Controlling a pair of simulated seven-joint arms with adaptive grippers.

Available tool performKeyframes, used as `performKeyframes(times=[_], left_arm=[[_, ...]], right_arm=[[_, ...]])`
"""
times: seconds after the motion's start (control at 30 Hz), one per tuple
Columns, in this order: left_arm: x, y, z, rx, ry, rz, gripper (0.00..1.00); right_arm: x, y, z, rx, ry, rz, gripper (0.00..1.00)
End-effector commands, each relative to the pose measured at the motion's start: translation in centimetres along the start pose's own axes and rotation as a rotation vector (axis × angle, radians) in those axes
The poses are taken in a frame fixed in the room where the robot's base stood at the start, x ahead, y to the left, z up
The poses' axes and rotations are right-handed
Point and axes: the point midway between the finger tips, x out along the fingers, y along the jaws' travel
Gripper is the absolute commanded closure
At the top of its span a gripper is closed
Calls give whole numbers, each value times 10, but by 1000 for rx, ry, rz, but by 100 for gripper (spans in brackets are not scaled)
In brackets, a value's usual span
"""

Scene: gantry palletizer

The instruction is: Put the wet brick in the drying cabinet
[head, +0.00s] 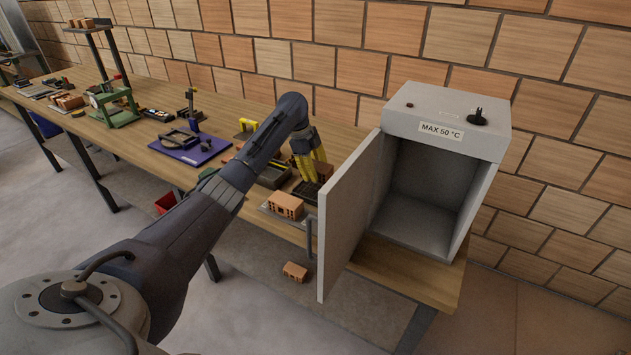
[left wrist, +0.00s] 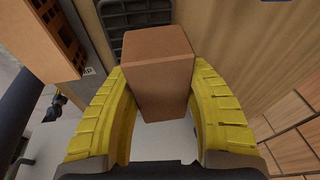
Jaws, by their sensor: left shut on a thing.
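My left gripper (head: 311,168), with yellow fingers, is over the bench just left of the drying cabinet's open door. In the left wrist view the left gripper (left wrist: 158,88) is shut on a plain reddish-brown brick (left wrist: 158,72), with a finger on each side. I cannot tell from its surface whether it is wet. In the head view the brick is not clearly visible. The grey drying cabinet (head: 447,125), marked "MAX 50 °C", stands at the bench's right end. Its door (head: 347,215) is swung open toward the left, and its inside (head: 420,205) looks empty. My right gripper is out of view.
A perforated orange brick (head: 287,205) sits on a plate near the bench front, left of the door. Another brick (head: 295,271) lies lower, beyond the bench edge. The brick wall is behind.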

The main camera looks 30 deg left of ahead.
Motion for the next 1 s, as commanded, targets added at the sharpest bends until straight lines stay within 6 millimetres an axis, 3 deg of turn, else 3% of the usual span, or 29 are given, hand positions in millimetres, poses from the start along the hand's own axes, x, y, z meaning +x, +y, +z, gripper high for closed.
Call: performKeyframes(times=[0.27, 0.57, 0.97, 1.0], left_arm=[[10, 1, 2, 1, 1, 0, 98], [40, 6, 10, -1, 1, -1, 98], [44, 6, 11, 1, 0, -1, 98], [45, 7, 12, 1, -1, 1, 51]], right_arm=[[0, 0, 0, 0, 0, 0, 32], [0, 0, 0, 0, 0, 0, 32], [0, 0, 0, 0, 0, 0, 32], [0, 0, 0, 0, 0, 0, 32]])
